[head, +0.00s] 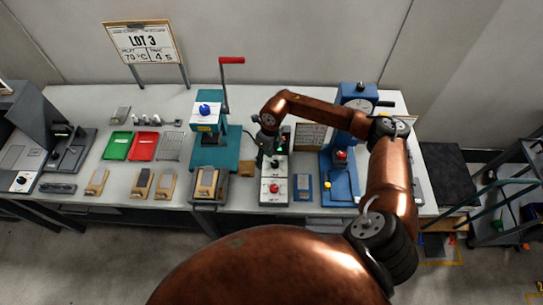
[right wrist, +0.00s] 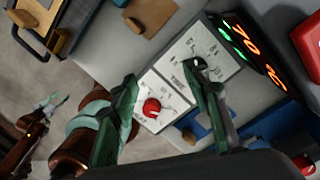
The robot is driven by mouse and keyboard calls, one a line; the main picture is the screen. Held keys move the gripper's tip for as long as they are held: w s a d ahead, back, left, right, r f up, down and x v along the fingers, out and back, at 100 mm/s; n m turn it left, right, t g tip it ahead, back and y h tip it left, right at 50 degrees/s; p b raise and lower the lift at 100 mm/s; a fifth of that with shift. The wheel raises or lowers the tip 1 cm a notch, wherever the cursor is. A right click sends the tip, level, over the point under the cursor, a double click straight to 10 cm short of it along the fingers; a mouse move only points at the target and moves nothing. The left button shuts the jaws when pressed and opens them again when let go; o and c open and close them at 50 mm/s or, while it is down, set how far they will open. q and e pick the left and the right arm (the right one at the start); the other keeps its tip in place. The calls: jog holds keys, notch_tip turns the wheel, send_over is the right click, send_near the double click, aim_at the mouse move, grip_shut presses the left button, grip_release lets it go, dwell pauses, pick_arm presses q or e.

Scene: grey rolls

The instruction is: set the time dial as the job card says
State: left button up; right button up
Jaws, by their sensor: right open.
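My right gripper (head: 268,150) is over the box. Its fingers (right wrist: 160,72) are open; one tip overlaps the dial, and contact is unclear. A copper arm with pale tips, apparently my left gripper (right wrist: 52,102), shows at the far left.
A lit display (right wrist: 248,45) with orange and green digits stands behind the dial. A teal press (head: 207,130) with a red-handled lever is left of the box, a blue press (head: 342,175) right. Green (head: 118,145) and red (head: 143,145) trays lie further left.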

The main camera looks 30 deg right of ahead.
jog(key=h, duration=0.2)
send_over(275, 163)
jog(key=shift+w+a+r, duration=0.15)
jog(key=shift+r, duration=0.1)
notch_tip(275, 163, down, 8)
jog(key=shift+r+p, duration=0.2)
jog(key=shift+p, duration=0.25)
jog(key=c, duration=1.2)
